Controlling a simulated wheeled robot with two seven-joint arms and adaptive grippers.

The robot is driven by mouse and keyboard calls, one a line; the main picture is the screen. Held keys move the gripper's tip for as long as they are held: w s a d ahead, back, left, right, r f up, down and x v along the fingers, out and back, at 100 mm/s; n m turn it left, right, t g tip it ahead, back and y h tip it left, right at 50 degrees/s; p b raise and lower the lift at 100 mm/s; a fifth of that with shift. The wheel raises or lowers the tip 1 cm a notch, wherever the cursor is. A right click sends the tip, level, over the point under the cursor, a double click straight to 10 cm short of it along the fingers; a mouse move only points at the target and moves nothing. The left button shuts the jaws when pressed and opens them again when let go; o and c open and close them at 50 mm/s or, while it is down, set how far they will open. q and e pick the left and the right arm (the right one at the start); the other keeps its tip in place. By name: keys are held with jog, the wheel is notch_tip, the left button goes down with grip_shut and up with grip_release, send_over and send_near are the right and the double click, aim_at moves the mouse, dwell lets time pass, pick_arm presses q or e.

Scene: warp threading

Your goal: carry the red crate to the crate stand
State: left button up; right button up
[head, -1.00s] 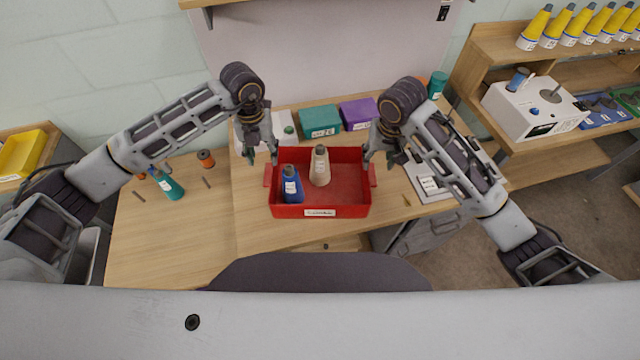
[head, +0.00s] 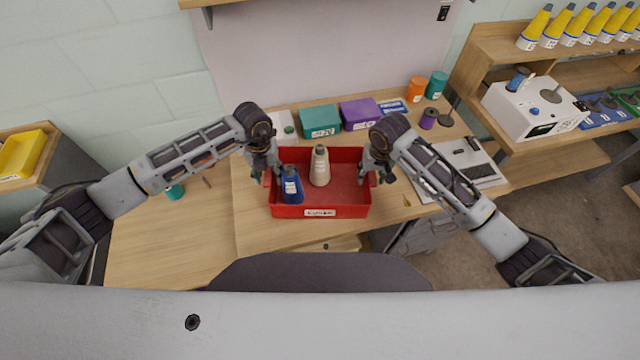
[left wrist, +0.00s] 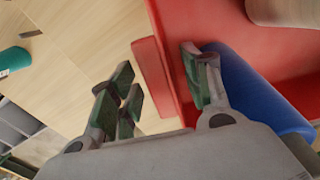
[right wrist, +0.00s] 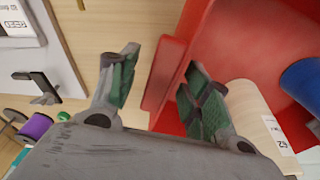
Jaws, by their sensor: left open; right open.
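The red crate (head: 345,198) sits on the wooden table in front of me, with a blue cone (head: 291,186) and a cream cone (head: 320,168) standing in it. My left gripper (head: 268,178) is at the crate's left end. In the left wrist view its open fingers (left wrist: 160,92) are on either side of the crate's left handle (left wrist: 153,78). My right gripper (head: 375,174) is at the right end. In the right wrist view its open fingers (right wrist: 155,85) straddle the right handle (right wrist: 164,75). I cannot tell whether the fingers touch. The crate stand is not identifiable.
Teal (head: 320,121) and purple (head: 360,112) boxes stand behind the crate. Orange (head: 416,90), teal (head: 437,85) and purple (head: 428,119) spools are at the back right. A grey device (head: 470,162) lies right of the crate.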

jog(key=shift+f, duration=0.1)
pick_arm(q)
grip_shut()
pick_arm(e)
grip_shut()
